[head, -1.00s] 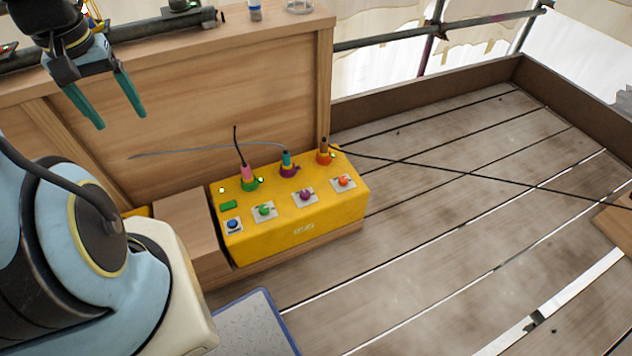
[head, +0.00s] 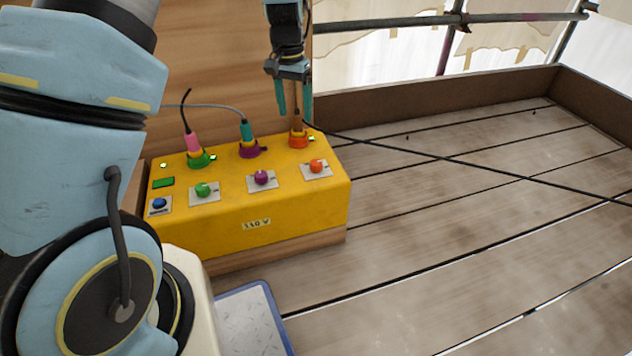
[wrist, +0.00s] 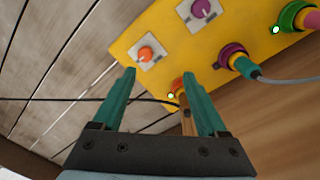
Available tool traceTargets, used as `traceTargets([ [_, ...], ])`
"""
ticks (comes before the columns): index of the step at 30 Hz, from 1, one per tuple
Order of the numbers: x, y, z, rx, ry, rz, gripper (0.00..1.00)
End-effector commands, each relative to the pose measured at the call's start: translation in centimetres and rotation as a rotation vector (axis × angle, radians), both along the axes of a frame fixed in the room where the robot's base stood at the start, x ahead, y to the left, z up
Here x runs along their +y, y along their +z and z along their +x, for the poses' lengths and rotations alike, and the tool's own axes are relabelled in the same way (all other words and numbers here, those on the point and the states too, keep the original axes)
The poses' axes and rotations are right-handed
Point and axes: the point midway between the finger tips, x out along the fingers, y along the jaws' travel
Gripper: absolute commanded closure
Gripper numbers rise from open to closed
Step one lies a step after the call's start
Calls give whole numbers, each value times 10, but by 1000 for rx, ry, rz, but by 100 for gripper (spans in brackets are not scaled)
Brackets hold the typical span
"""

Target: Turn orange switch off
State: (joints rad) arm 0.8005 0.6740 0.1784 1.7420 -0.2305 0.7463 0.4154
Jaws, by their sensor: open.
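The orange switch (head: 316,167) is a round knob on a pale plate at the right end of the yellow power box (head: 215,221). It also shows in the wrist view (wrist: 146,54), above and between my fingertips. My gripper (head: 294,112) is open and empty, above the back right of the box, over the orange socket (head: 299,141) with its brown plug (head: 296,124). In the wrist view my gripper (wrist: 160,80) points toward the box, with the brown plug partly behind the right finger. A green light (head: 311,138) glows beside the orange socket.
The purple switch (head: 262,178), green switch (head: 203,190) and blue button (head: 159,203) share the box. A pink plug (head: 193,143) and teal plug (head: 246,131) stand behind them. A black cable (head: 430,157) runs right over open planks. A wooden panel (head: 215,60) rises behind.

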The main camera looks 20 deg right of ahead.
Motion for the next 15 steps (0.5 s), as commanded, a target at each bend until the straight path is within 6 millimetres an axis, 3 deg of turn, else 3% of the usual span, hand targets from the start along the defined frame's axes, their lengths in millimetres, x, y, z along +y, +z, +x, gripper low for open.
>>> traceTargets([
  [1,-14,-29,-2,1,-32,4,25],
  [3,-28,-44,-5,5,-65,5,25],
  [9,-48,-63,-10,8,-113,8,25],
  [15,-49,-86,-11,11,-116,9,25],
])
